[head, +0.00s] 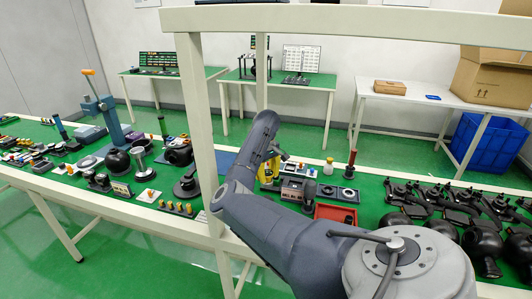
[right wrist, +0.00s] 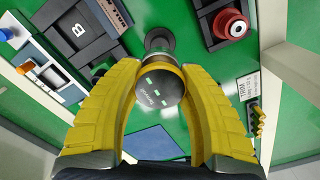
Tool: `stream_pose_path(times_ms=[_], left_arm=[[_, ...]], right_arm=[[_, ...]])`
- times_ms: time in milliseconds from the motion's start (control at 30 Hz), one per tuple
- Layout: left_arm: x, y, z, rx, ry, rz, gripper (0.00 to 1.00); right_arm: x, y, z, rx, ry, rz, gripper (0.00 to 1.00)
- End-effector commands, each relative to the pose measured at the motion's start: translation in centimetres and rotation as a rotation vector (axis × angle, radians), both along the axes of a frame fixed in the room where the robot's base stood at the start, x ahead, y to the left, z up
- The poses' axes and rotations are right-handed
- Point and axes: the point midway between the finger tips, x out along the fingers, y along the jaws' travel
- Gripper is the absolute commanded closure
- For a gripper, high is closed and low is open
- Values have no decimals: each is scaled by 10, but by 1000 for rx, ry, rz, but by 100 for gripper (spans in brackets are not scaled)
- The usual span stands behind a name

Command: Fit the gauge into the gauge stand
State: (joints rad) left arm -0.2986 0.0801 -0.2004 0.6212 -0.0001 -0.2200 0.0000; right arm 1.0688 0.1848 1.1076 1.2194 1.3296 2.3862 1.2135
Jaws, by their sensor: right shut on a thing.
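My right gripper (right wrist: 160,75) has yellow fingers, which close from both sides on a round dark gauge (right wrist: 158,90) with small green marks on its face. In the head view the yellow of this gripper (head: 268,170) shows just above the green table, partly hidden by my right arm. The gauge cannot be made out there. In the right wrist view a short dark round part (right wrist: 159,38) shows just beyond the gauge. I cannot tell whether it is the gauge stand or whether it touches the gauge. My left gripper is not in view.
A pale frame post (head: 203,120) rises near my right arm. A red tray (head: 336,213) lies right of the gripper. Dark tools (head: 455,200) crowd the table's right. A black block marked B (right wrist: 78,30) and a red round part (right wrist: 230,27) lie nearby.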

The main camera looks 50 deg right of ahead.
Motion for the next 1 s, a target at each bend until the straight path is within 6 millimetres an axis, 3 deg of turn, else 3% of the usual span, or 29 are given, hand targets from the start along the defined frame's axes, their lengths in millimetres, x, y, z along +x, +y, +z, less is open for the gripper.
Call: stream_pose_path(times_ms=[267,1000], left_arm=[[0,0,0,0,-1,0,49],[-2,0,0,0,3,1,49]], right_arm=[[0,0,-6,1,3,1,94],[0,0,-54,1,3,1,94]])
